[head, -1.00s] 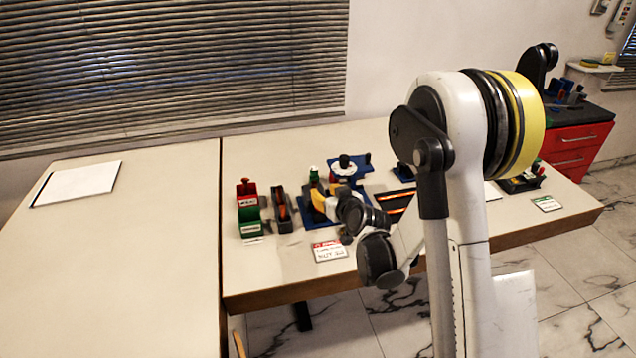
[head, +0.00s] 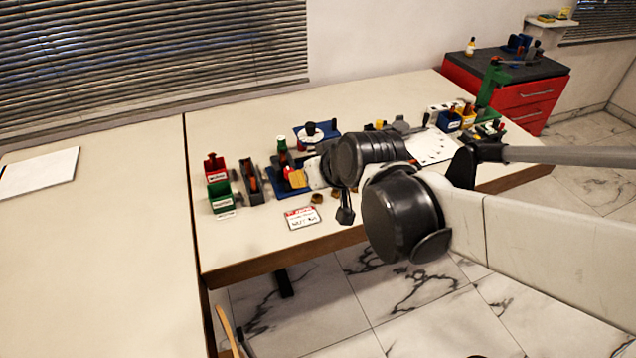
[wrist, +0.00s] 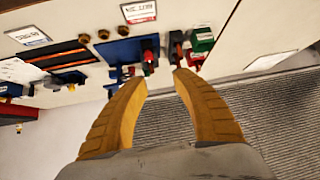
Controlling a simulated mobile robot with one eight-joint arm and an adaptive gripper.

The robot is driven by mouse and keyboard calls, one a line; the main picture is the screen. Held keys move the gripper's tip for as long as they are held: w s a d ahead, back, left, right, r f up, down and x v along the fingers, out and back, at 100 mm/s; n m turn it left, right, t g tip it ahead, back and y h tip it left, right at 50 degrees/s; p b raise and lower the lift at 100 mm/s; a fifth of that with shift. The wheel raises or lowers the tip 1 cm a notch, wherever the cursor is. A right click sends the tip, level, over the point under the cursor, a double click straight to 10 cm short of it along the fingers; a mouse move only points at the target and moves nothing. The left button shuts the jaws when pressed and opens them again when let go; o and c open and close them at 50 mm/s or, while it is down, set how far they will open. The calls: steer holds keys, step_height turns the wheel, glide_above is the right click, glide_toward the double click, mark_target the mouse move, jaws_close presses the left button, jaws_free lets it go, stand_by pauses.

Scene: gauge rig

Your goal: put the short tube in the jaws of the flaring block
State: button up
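My gripper (wrist: 160,76) has two orange fingers that stand apart with nothing visible between them. In the head view the gripper (head: 297,178) is partly hidden by my wrist, over the fittings near the red-lettered card. In the wrist view a black tray (wrist: 30,55) holds two thin orange strips, which look like tubes; I cannot tell which is the short one. A blue fixture (wrist: 122,50) with red and dark parts lies just beyond the fingertips. It may be the flaring block, but its jaws cannot be made out. In the head view my arm hides the tray.
Red (head: 215,168) and green (head: 221,196) bins and a dark holder (head: 252,182) stand left of the gripper. Small brass rings (head: 317,198) lie behind a label card (head: 302,217). A white sheet (head: 430,146) is at right. The left table (head: 100,250) is mostly clear.

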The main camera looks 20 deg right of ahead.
steer(key=s+d+m+g+h, duration=0.1)
steer(key=s+g, duration=0.1)
steer(key=s, duration=1.1)
steer(key=shift+d, duration=0.2)
steer(key=shift+f, duration=0.15)
stand_by(0.9)
